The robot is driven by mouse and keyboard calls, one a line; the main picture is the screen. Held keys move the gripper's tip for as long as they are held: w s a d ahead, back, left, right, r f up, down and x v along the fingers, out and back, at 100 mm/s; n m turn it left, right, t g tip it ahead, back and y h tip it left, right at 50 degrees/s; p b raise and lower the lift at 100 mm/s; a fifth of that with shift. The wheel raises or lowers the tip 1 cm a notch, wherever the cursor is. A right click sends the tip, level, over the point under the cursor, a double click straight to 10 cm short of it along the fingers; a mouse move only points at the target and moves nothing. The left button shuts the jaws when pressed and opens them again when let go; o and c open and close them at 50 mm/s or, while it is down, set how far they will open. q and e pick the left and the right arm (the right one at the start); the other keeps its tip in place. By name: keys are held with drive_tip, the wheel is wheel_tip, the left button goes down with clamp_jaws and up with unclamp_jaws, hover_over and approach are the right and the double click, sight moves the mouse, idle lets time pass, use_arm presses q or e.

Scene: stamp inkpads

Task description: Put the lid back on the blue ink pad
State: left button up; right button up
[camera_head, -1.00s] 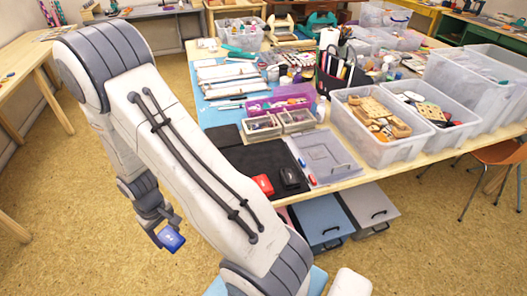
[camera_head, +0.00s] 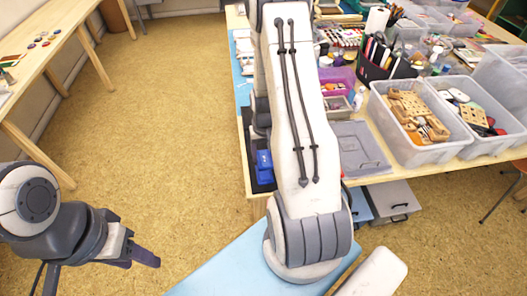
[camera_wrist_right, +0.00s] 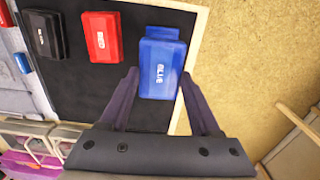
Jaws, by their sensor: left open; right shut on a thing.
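The blue ink pad lid (camera_wrist_right: 162,72), printed BLUE, is between the fingers of my right gripper (camera_wrist_right: 158,76), which is shut on it. Another blue part, likely the blue ink pad (camera_wrist_right: 162,32), shows just beyond the lid's far edge, over the black mat (camera_wrist_right: 85,95). I cannot tell whether lid and pad touch. In the head view the blue lid (camera_head: 264,160) shows left of my right arm, over the mat's edge; that arm hides most of the mat. My left gripper (camera_head: 148,258) is open and empty over the floor at lower left.
A red ink pad (camera_wrist_right: 103,38) and a black ink pad (camera_wrist_right: 45,38) lie on the mat, left of the blue one in the wrist view. The table edge is close by on the right there. A grey tray (camera_head: 362,150) and clear bins (camera_head: 415,150) stand to the right.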

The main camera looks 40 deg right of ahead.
sight(264, 165)
drive_tip(key=shift+s+a, duration=0.1)
drive_tip(key=shift+s, duration=0.05)
wheel_tip(264, 165, down, 5)
drive_tip(key=b, duration=0.3)
drive_tip(key=shift+f+b, duration=0.2)
drive_tip(key=shift+b, duration=0.15)
drive_tip(key=shift+f, duration=0.15)
idle(1.0)
drive_tip(key=shift+f, duration=0.55)
idle(1.6)
drive_tip(key=o, duration=1.4)
